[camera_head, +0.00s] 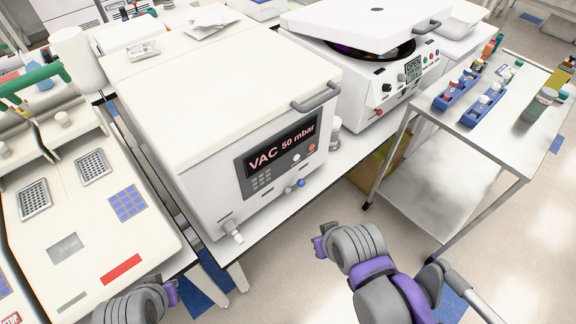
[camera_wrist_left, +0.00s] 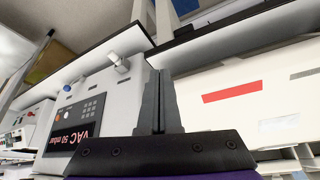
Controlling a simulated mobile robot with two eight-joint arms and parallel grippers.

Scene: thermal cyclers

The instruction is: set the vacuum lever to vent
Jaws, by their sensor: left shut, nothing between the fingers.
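The white vacuum unit (camera_head: 262,130) has a dark front panel (camera_head: 280,154) reading "VAC 50 mbar". A stubby white lever (camera_head: 233,231) sticks out low at the left of its front, and a small blue-ended fitting (camera_head: 299,184) sits low further right. I cannot read any vent marking. In the left wrist view the unit appears turned over, with the lever (camera_wrist_left: 119,62) left of my left gripper (camera_wrist_left: 160,74). The gripper's dark fingers are together and empty, apart from the lever in the picture. My right gripper's fingers do not show.
A white centrifuge (camera_head: 375,60) with a raised lid stands behind, right of the unit. A metal cart (camera_head: 456,135) with blue racks stands to the right. A white instrument with a red stripe (camera_head: 121,269) stands left of the unit. Open floor (camera_head: 275,265) lies in front.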

